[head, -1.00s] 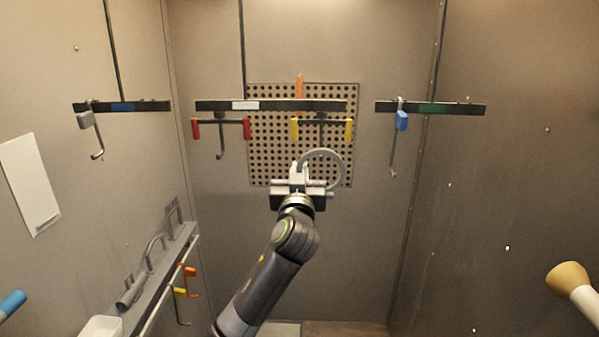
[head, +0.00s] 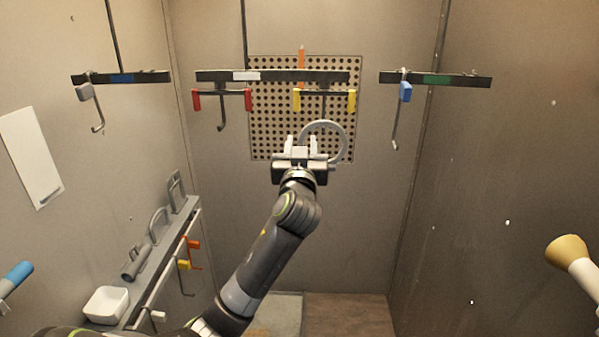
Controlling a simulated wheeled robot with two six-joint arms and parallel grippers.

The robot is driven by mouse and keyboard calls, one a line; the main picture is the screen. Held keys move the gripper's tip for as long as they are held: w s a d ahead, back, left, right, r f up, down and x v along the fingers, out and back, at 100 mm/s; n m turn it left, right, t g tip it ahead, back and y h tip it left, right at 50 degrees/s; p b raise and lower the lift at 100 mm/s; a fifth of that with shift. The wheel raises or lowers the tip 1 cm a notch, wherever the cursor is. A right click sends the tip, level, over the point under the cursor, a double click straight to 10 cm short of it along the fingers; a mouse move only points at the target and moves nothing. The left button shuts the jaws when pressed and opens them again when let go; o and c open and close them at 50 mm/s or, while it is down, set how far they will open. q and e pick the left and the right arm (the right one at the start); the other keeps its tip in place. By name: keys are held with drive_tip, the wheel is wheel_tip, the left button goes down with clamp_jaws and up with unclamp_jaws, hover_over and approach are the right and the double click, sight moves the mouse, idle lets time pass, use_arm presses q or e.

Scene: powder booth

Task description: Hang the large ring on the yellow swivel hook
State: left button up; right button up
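The large ring (head: 346,143) is a grey ring standing roughly upright in the middle of the head view. My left gripper (head: 296,146) is shut on its left side. The yellow swivel hook (head: 297,100) hangs from the middle black bar, with a yellow block at each end of its dark crosspiece. The ring appears just below the crosspiece, and the hook's lower end is hard to make out near the ring's top. I cannot tell the depth gap between ring and hook. My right gripper is not in view.
A red-ended hook (head: 248,99) hangs left of the yellow one on the middle bar (head: 215,76). A grey-block hook (head: 84,92) and a blue-block hook (head: 405,92) hang on the side bars. A shelf at left holds grey parts and a white tray (head: 106,304).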

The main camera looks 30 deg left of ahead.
use_arm(q)
drive_tip(key=b+v, duration=0.6)
drive_tip(key=v, duration=1)
drive_tip(key=shift+s, duration=0.3)
drive_tip(key=shift+d+f, duration=0.1)
drive_tip(key=shift+d, duration=0.05)
